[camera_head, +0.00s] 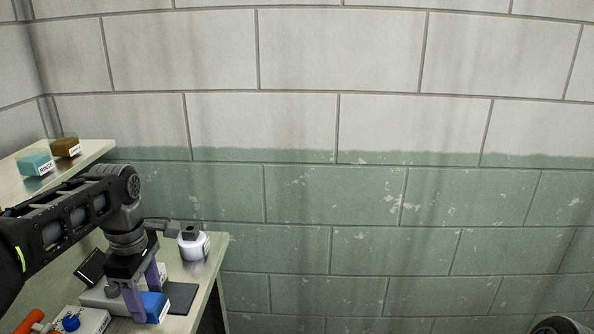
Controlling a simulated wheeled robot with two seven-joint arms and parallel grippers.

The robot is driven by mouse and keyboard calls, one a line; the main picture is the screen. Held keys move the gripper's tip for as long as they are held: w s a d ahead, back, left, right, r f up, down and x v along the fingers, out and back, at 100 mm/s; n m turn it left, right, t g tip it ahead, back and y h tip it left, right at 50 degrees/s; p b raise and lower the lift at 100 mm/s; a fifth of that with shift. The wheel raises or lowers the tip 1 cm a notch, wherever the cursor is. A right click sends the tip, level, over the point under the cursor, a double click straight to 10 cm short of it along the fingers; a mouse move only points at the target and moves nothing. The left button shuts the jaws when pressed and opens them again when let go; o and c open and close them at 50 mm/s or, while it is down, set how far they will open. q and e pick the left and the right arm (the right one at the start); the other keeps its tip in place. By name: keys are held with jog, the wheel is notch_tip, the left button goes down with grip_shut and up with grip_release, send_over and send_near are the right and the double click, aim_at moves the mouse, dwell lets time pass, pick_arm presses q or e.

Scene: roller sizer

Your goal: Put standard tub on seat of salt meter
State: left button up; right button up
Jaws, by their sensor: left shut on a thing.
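My left gripper (142,288) points down over the bench with its purple fingers shut on a blue tub (152,306). The tub has a white label on its side, too small to read; I take it for the standard tub. A pale, low instrument (97,297) with a tilted dark screen (90,267) lies just behind and left of the fingers; it may be the salt meter. Its seat is hidden or cannot be made out. Whether the tub touches anything beneath it cannot be told. My right gripper is out of view.
A raised shelf (98,151) at left carries a teal tub (37,164) and a brown tub (66,147). A white round vessel (193,244) with a dark top stands behind. A dark flat pad (181,297), a blue-knobbed box (88,321) and an orange item (30,321) lie nearby.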

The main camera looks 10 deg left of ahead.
pick_arm(q)
jog(key=w+d+f+m, duration=0.4)
jog(key=d+f+m, duration=0.3)
jog(key=d+m, duration=0.1)
jog(key=w+d+f+m, duration=0.4)
jog(key=d+f+m, duration=0.3)
jog(key=d+m, duration=0.2)
jog(key=shift+w+d+m, duration=0.15)
jog(key=shift+d+m, duration=0.05)
jog(key=shift+m, duration=0.9)
